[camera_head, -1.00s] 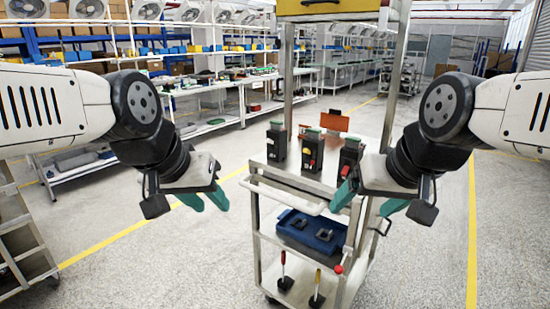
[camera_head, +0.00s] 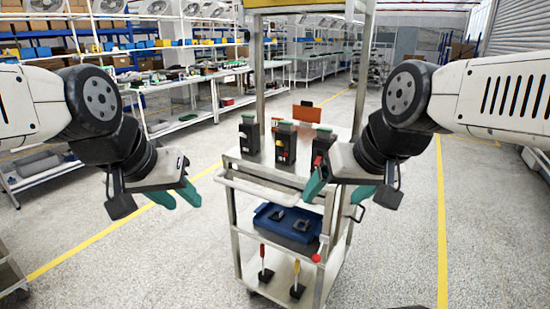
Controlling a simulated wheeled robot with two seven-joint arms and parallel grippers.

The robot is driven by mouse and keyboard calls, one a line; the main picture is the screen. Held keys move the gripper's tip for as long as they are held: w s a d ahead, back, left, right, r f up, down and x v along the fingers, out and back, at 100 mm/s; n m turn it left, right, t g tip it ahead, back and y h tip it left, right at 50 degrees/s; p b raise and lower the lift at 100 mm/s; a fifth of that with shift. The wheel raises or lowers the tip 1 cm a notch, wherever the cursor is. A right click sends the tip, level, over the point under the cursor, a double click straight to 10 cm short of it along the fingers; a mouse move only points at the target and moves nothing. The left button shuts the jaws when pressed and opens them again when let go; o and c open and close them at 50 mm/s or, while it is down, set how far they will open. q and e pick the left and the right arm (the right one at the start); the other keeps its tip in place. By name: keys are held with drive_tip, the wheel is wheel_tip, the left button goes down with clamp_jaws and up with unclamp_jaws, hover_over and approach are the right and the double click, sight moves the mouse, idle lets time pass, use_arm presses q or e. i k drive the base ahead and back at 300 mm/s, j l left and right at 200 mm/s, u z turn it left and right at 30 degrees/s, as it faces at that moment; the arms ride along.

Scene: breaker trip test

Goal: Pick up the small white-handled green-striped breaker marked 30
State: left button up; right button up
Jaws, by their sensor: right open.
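Three dark breakers with green tops stand upright on the cart's top shelf: a left one (camera_head: 249,137), a middle one (camera_head: 285,146) with red and yellow parts, and a right one (camera_head: 321,146) with a red part. Their markings are too small to read, and I cannot tell which has the white handle or the 30. My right gripper (camera_head: 334,188) is open and empty, in front of the right breaker, and partly covers its lower part in the picture. My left gripper (camera_head: 177,196) is open and empty, left of the cart.
The cart (camera_head: 270,187) has a front push handle and uprights carrying a yellow box (camera_head: 290,3). An orange panel (camera_head: 307,113) stands behind the breakers. Lower shelves hold a blue tray (camera_head: 281,238) and two screwdriver-like tools (camera_head: 265,262). Open floor lies on both sides.

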sight(250, 146)
drive_tip(key=i, duration=1.15)
drive_tip(key=j+u, duration=0.05)
